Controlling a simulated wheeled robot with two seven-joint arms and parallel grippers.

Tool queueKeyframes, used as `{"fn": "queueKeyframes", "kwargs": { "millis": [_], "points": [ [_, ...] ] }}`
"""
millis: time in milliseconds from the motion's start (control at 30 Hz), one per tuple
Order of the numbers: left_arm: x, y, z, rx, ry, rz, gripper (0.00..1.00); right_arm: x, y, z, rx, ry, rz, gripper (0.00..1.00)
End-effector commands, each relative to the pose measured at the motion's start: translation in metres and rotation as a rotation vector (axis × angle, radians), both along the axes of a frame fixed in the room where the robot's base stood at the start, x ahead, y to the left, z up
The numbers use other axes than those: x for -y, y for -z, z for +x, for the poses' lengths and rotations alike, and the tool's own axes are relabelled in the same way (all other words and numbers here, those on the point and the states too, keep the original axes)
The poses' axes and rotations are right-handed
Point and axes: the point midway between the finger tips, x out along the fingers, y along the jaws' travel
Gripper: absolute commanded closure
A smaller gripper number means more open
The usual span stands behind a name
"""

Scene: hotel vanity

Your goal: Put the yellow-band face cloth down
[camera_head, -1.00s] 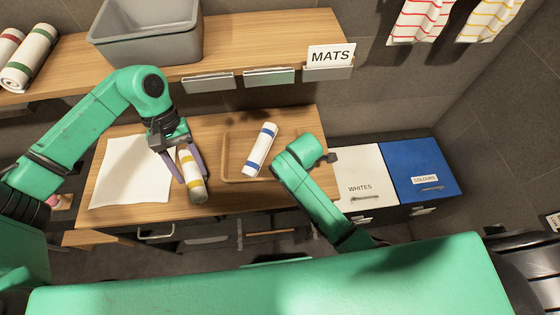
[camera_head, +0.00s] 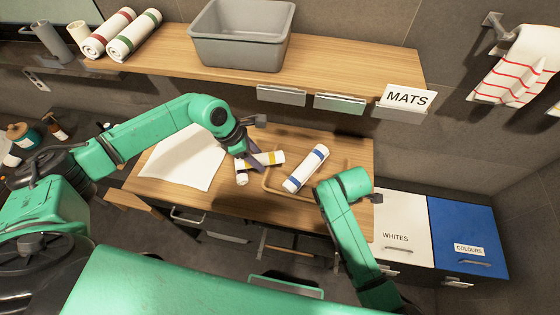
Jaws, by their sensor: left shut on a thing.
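The yellow-band face cloth (camera_head: 274,159) is a white roll with yellow bands. It lies roughly crosswise in the picture, at the left side of the shallow wooden tray (camera_head: 277,191). My left gripper (camera_head: 257,163) is shut on it, with its fingers across the roll and hiding part of it. I cannot tell whether the cloth touches the tray or the counter. A blue-band face cloth (camera_head: 306,168), also a white roll, lies slanted in the tray just to the right. My right arm reaches in from the bottom right, but its gripper is not visible.
A white sheet (camera_head: 187,160) lies flat on the wooden counter (camera_head: 222,199) to the left. A shelf above holds a grey bin (camera_head: 240,52) and rolled towels (camera_head: 133,35). A MATS sign (camera_head: 406,98) stands at its right end. WHITES (camera_head: 400,222) and COLOURS (camera_head: 465,225) hampers stand right.

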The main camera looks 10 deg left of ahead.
Motion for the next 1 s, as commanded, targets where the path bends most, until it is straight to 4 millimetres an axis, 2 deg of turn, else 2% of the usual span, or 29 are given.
{"fn": "queueKeyframes", "kwargs": {
  "millis": [33,100,200,267,400,467,1000],
  "points": [
    [0.018,-0.001,0.007,0.003,0.005,-0.004,0.98,0.000,0.000,0.000,0.001,0.001,0.001,1.00],
    [0.035,-0.001,0.014,0.002,0.005,-0.002,0.98,0.000,0.000,0.000,0.001,0.001,0.001,1.00],
    [0.050,0.000,0.019,0.000,0.002,0.000,0.98,0.000,0.000,0.000,0.001,0.001,0.001,1.00],
    [0.052,0.004,0.020,-0.002,0.000,0.001,0.98,0.000,0.000,0.000,0.001,0.001,0.001,1.00],
    [0.052,0.029,0.020,-0.005,0.000,0.001,0.98,0.000,0.000,0.000,0.000,0.001,0.001,1.00],
    [0.052,0.036,0.020,-0.004,-0.001,0.001,0.98,0.000,0.000,0.000,0.000,0.001,0.001,1.00],
    [0.051,0.046,0.020,-0.002,0.001,0.001,0.98,0.000,0.000,0.000,0.000,0.001,0.000,1.00]
  ]
}}
